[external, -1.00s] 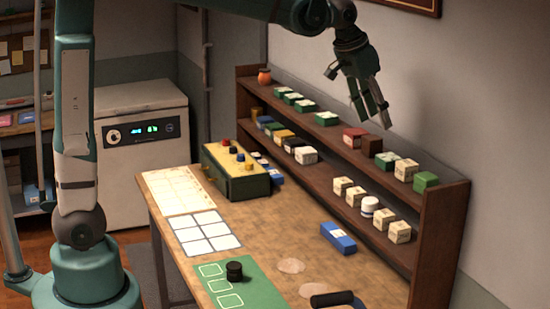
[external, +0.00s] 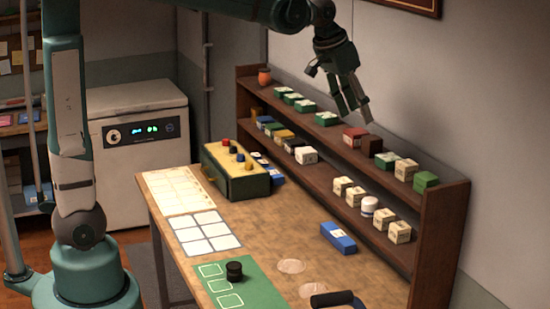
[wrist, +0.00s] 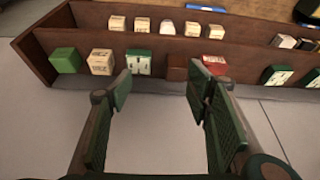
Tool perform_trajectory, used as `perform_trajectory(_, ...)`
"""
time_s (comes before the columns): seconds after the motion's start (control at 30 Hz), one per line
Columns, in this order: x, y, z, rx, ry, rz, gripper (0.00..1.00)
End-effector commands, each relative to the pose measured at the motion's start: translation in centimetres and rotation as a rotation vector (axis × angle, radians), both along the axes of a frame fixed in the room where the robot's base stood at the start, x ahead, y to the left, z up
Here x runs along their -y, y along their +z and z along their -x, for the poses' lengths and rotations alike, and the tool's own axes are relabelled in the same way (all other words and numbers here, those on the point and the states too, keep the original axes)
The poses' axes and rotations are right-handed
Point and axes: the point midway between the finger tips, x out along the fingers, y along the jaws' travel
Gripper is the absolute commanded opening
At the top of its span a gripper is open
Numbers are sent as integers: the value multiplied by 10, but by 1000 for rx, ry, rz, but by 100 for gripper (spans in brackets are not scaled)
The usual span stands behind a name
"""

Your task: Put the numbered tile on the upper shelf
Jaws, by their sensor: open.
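The two-tier brown shelf (external: 335,180) stands along the wall at the back of the table. Its upper shelf holds small green-and-white tiles (external: 327,118), a red block (external: 354,137), a brown block (external: 372,145), a cream block (external: 405,169) and a green block (external: 425,182). The lower shelf holds cream blocks (external: 400,232) and a white rounded piece (external: 369,205). I cannot tell which piece is the numbered tile; the markings are too small. My gripper (external: 358,108) is open and empty above the upper shelf. In the wrist view its fingers (wrist: 157,88) frame a green-and-white block (wrist: 139,62) and the brown block (wrist: 177,68).
On the table are a blue box (external: 338,238), a yellow-green box with pegs (external: 238,177), a black round piece (external: 234,271) on a green mat (external: 250,297), a white grid (external: 206,235) and a black-handled tool (external: 332,299). An orange pot (external: 264,76) stands at the shelf's far end.

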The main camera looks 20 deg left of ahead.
Motion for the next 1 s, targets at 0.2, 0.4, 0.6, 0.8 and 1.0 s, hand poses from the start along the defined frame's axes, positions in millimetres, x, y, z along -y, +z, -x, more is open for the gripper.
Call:
perform_trajectory(0.2,-81,2,-3,19,90,15,50)
perform_trajectory(0.4,-154,0,3,39,175,29,50)
perform_trajectory(0.6,-222,-7,16,62,260,41,50)
perform_trajectory(0.8,-285,-17,35,85,345,51,50)
perform_trajectory(1.0,-343,-32,59,109,429,60,50)
